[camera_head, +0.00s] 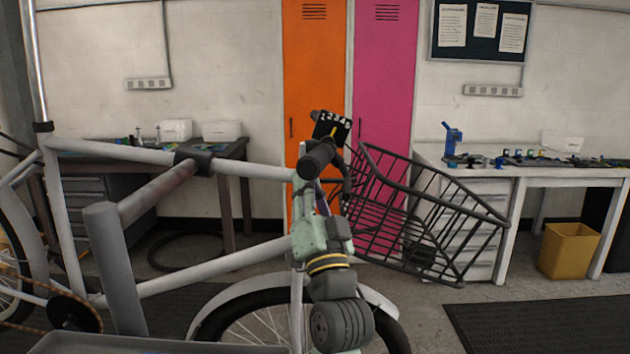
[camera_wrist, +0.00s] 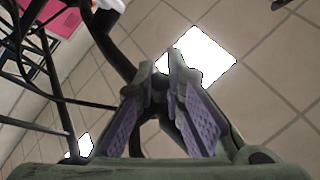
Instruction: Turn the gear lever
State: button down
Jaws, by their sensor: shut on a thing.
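The gear indicator (camera_head: 332,126), a dark plate with white numbers and a yellow pointer, sits on top of the handlebar, just above the dark grip (camera_head: 318,160). The gear lever itself cannot be picked out clearly. My gripper (camera_head: 322,203) comes up from below, close under the grip and beside the dark brake lever (camera_head: 346,180). In the wrist view my gripper (camera_wrist: 176,62) has its purple-padded fingers drawn together at the tips, shut on a dark part at the handlebar. Which part it is cannot be told. A dark bar (camera_wrist: 115,50) passes beside the fingers.
The bike's pale frame (camera_head: 240,170) fills the left. A black wire basket (camera_head: 425,215) stands close to the right of the handlebar. Behind are orange (camera_head: 314,90) and pink (camera_head: 383,90) lockers and a white workbench (camera_head: 560,172).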

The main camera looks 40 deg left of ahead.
jog(key=shift+a+m+t, duration=0.1)
jog(key=shift+m+t, duration=0.3)
jog(key=shift+m, duration=0.1)
jog(key=c, duration=1.7)
grip_release()
jog(key=shift+o, duration=0.2)
jog(key=shift+s, duration=0.1)
jog(key=v, duration=1.2)
jog(key=shift+r, duration=0.2)
